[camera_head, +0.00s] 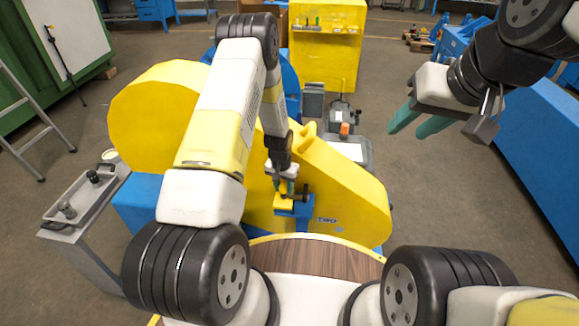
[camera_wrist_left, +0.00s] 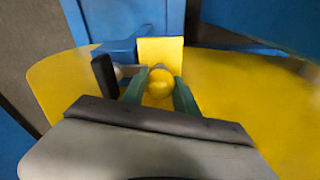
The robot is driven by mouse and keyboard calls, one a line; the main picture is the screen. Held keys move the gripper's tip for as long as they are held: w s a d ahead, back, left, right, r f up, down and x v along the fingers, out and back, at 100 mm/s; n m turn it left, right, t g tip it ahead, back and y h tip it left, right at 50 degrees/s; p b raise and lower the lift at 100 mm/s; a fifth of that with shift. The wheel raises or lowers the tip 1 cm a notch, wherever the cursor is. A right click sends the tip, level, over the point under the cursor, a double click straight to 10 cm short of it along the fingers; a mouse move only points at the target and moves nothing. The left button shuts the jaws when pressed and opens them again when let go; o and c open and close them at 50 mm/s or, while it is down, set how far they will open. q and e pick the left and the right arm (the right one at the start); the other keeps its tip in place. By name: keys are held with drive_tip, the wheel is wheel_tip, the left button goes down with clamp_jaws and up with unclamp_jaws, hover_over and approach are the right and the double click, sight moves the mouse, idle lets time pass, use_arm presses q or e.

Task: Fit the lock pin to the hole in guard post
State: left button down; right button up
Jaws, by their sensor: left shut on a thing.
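My left gripper (camera_head: 287,192) reaches down in front of the yellow guard. It is shut on the lock pin, whose round yellow head (camera_wrist_left: 160,83) shows between the two green fingers in the left wrist view. A square yellow plate (camera_wrist_left: 160,48) and a blue bracket (camera_wrist_left: 118,48) lie just beyond the pin; they look like the guard post. In the head view a blue block (camera_head: 299,208) sits under the fingers. The hole and the pin's tip are hidden, so I cannot tell whether the pin is in it. My right gripper (camera_head: 407,131) is open and empty, held up at right.
The large yellow guard (camera_head: 345,195) stands around the left gripper. A grey tray (camera_head: 80,203) with small dark parts is at left. A wood-topped surface (camera_head: 315,256) lies in front. A yellow cabinet (camera_head: 327,60) stands behind. The floor below the right gripper is clear.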

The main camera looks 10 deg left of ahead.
use_arm(q)
drive_tip(key=shift+f, duration=0.45)
drive_tip(key=c, duration=0.9)
unclamp_jaws()
drive_tip(key=r, duration=0.5)
drive_tip(key=s+r, duration=0.1)
drive_tip(key=r, duration=0.1)
drive_tip(key=shift+a+r, duration=0.1)
drive_tip(key=shift+r, duration=0.25)
